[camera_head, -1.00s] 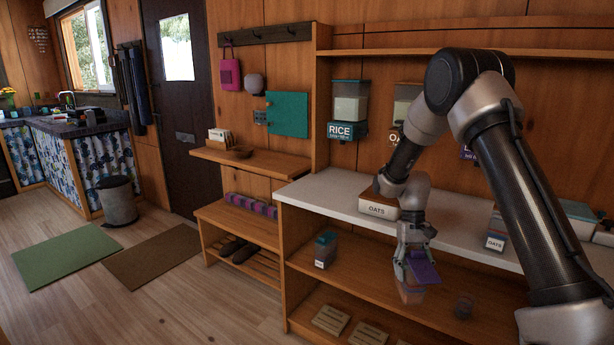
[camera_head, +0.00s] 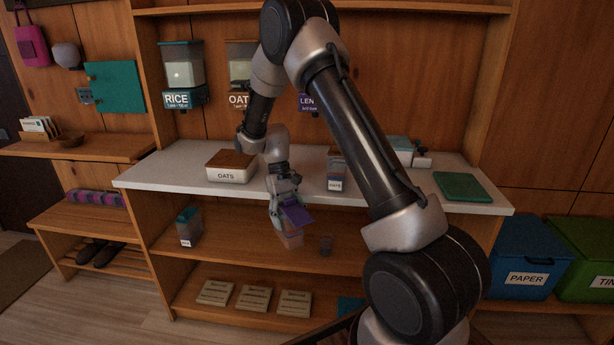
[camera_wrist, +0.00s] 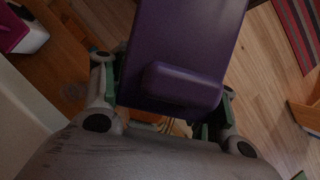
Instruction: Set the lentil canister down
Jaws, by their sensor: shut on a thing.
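The lentil canister (camera_head: 291,237) is a clear container with a purple lid (camera_head: 297,216). My gripper (camera_head: 281,212) is shut on it, in front of the counter edge, at the height of the open shelf below. I cannot tell whether the canister's base touches the shelf. In the wrist view the purple lid (camera_wrist: 185,50) fills the middle between my fingers and hides the canister's body.
Dispensers hang on the wall behind, the rice one (camera_head: 184,80) at left. Blue (camera_head: 527,258) and green bins stand right. Shelf room lies left of the held canister.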

